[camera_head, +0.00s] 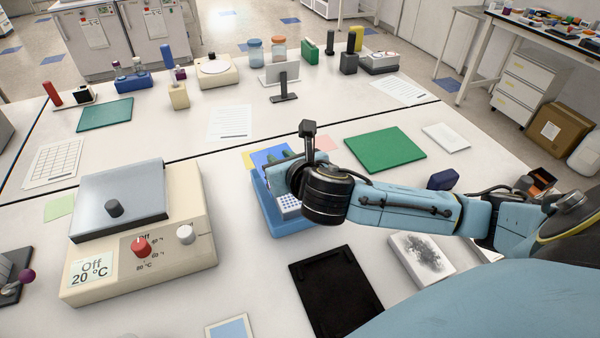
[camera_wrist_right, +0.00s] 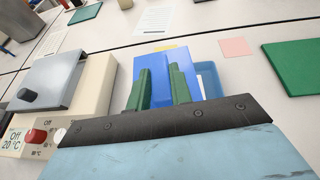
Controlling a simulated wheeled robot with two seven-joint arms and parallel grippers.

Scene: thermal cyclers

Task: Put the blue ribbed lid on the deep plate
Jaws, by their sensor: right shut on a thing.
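The blue lid (camera_head: 264,155) is in my right gripper (camera_head: 282,157), whose green fingers close on it; its ribs cannot be made out. In the right wrist view the lid (camera_wrist_right: 165,66) stands out beyond the fingertips of the gripper (camera_wrist_right: 161,76). The deep plate (camera_head: 288,206) is white with rows of wells and sits in a blue tray-like holder (camera_head: 264,208), mostly hidden by my right wrist. The holder also shows in the right wrist view (camera_wrist_right: 209,80), to the right of the lid. The lid appears held above the holder's far end; the exact gap cannot be told. My left gripper is out of view.
A cream heater block (camera_head: 140,245) with knobs stands to the left. A black tray (camera_head: 335,292) lies in front, and a green mat (camera_head: 385,150) lies right of the wrist. A yellow note (camera_head: 248,159) is beside the lid. The bench behind it has free room.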

